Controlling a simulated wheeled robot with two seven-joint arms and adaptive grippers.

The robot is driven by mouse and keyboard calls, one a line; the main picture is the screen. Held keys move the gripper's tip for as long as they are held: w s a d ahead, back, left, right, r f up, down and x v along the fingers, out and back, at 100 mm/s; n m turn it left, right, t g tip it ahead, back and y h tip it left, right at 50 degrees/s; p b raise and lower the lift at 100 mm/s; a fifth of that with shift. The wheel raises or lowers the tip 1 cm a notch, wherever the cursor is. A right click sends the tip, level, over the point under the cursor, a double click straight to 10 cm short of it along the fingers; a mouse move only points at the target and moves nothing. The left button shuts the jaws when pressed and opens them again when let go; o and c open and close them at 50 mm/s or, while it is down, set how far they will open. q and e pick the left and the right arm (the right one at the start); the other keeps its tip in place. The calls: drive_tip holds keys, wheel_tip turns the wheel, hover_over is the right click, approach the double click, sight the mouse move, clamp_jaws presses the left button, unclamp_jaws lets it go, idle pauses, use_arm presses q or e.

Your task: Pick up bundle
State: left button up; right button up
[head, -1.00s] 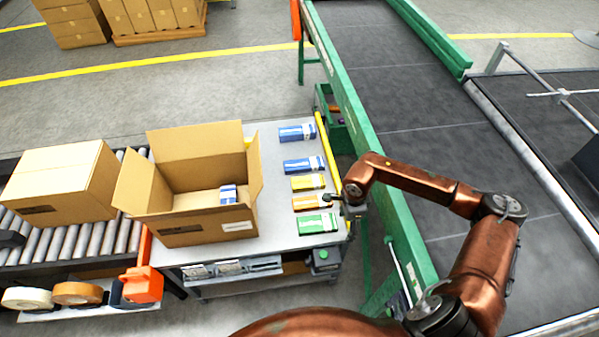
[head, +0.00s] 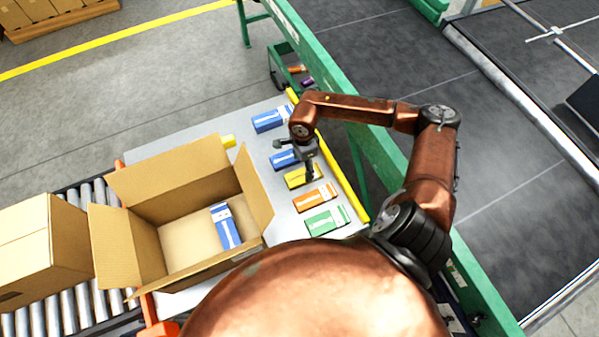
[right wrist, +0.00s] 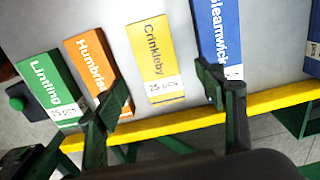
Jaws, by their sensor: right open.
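A row of flat labelled bundles lies on the grey table: two blue ones (head: 268,120) (head: 283,160), a yellow one (head: 293,180), an orange one (head: 314,197) and a green one (head: 326,221). My right gripper (head: 309,172) is over the yellow bundle and partly hides it and the nearer blue one. In the right wrist view the open fingers (right wrist: 163,88) stand either side of the yellow "Crinkleby" bundle (right wrist: 155,58), with nothing held. The orange bundle (right wrist: 92,65) is partly behind the left finger. My left gripper is not in view.
An open carton (head: 180,250) holds a blue bundle (head: 226,226). A closed carton (head: 40,240) sits on the rollers at left. A yellow rail (head: 343,181) edges the table beside the green conveyor frame (head: 377,163). A green bin (head: 287,70) stands beyond.

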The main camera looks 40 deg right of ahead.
sight(304, 175)
drive_tip(key=shift+s+d+f, duration=0.1)
drive_tip(key=shift+f, duration=0.65)
wheel_tip(304, 175, down, 4)
drive_tip(key=shift+s+f+b, duration=0.15)
drive_tip(key=shift+f+b, duration=0.1)
drive_tip(key=shift+b, duration=0.3)
drive_tip(key=shift+f, duration=0.1)
drive_tip(key=c, duration=0.5)
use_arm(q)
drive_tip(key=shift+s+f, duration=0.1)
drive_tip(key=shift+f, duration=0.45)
use_arm(e)
drive_tip(key=c, duration=0.8)
